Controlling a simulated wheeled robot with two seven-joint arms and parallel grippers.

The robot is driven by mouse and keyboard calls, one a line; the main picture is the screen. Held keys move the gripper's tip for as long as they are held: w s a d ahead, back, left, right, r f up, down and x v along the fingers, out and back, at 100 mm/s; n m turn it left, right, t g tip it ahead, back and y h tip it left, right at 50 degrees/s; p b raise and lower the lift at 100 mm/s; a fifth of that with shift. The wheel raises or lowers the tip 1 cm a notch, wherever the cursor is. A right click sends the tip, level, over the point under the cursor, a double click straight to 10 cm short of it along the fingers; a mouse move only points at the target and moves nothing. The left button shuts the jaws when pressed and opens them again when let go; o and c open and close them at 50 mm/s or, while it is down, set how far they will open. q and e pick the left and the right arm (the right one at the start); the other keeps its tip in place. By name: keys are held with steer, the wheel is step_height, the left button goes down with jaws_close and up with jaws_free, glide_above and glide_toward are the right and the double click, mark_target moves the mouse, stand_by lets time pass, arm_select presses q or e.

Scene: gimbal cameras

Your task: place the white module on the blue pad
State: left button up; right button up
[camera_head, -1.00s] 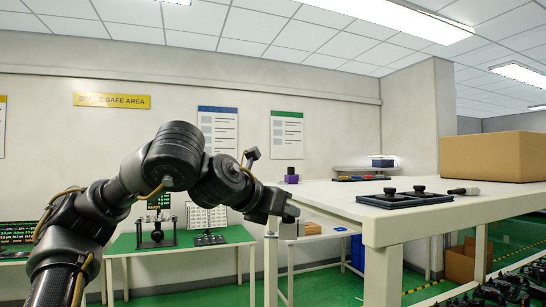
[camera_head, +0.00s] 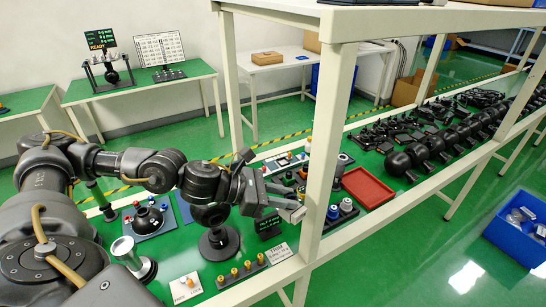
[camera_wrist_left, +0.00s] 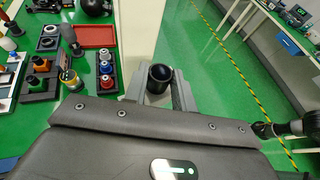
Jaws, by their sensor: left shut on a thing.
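My left gripper (camera_head: 291,206) is at the end of the arm coming in from the left, above the green bench, close to the white shelf post. In the left wrist view my left gripper (camera_wrist_left: 160,86) is shut on a dark, round, lens-like piece (camera_wrist_left: 160,75) between its grey fingers. I cannot tell whether this is part of the white module; no white body shows clearly there. A blue pad (camera_head: 186,207) lies on the green bench, partly hidden behind my left arm. The gripper is to the right of it and apart from it. My right gripper is not in view.
The white shelf post (camera_head: 331,120) stands beside the gripper. A red tray (camera_head: 368,187) lies behind it to the right. A black round stand (camera_head: 219,243), gold-topped pegs (camera_head: 241,272) and a silver cylinder (camera_head: 125,250) crowd the front of the bench.

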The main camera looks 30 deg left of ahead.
mark_target(287, 219)
arm_select(q)
steer(key=shift+m+g+h, duration=0.4)
steer(key=shift+m+g, duration=0.2)
steer(key=shift+g, duration=0.2)
steer(key=f, duration=0.2)
steer(key=d+f, duration=0.1)
steer(key=f, duration=0.1)
steer(key=s+d+f, duration=0.1)
steer(key=shift+d+f, duration=0.2)
steer(key=shift+f, duration=0.2)
steer(key=d+r+m+g+h, duration=0.1)
steer(key=d+r+m+g, duration=0.15)
steer(key=d, duration=0.45)
steer(key=a+t, duration=0.1)
steer(key=a, duration=0.1)
steer(key=a+f+n+t, duration=0.1)
steer(key=a, duration=0.2)
steer(key=a+f+n+t+y, duration=0.1)
steer(key=a, duration=0.1)
steer(key=shift+a+f+n, duration=0.1)
steer(key=shift+a+n, duration=0.15)
step_height(287, 219, down, 4)
steer(key=b, duration=0.4)
steer(key=shift+w+d, duration=0.1)
